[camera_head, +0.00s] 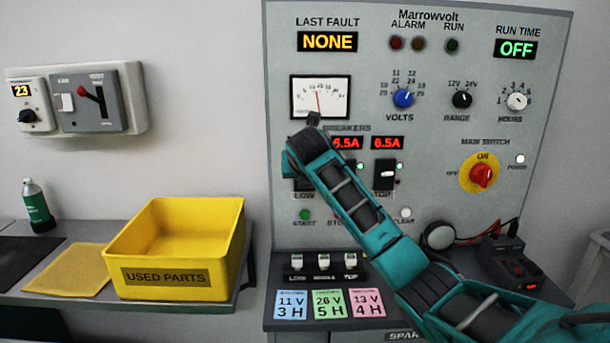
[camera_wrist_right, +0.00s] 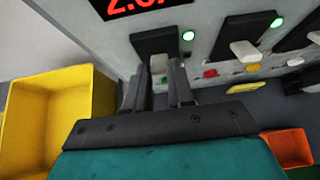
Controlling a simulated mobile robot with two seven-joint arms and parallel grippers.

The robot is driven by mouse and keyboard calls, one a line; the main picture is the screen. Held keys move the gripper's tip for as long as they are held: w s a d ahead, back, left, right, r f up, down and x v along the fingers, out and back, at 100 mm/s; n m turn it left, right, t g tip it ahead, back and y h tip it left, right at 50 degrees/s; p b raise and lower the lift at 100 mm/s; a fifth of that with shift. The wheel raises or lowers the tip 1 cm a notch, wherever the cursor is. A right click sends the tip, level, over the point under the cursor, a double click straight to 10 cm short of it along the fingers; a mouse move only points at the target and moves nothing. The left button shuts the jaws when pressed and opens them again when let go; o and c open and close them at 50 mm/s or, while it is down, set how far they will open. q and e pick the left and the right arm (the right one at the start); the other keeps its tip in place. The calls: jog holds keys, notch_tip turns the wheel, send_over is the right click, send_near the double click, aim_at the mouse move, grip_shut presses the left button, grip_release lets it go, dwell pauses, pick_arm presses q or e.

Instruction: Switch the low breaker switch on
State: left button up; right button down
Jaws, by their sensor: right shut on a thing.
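The low breaker is a black plate (camera_wrist_right: 155,42) at the left end of the breaker row in the right wrist view, with a lit green lamp (camera_wrist_right: 188,35) beside it. My right gripper (camera_wrist_right: 158,84) is at this plate, its two dark fingers shut around the switch lever, which is mostly hidden between them. In the head view my right arm crosses the panel from the lower right and covers most of the low breaker; its "LOW" label (camera_head: 304,196) shows. My left gripper is not in view.
The grey panel (camera_head: 440,215) has a top breaker (camera_head: 386,174), knobs and a red main switch (camera_head: 482,174) around my arm. A yellow "USED PARTS" bin (camera_head: 165,278) stands on the shelf at left. Several coloured cards and small switches are on the ledge below.

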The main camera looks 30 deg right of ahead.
dwell(0.3)
jog(key=c, duration=1)
grip_release()
jog(key=shift+o, duration=0.2)
jog(key=v, duration=1.3)
jog(key=shift+f, duration=0.1)
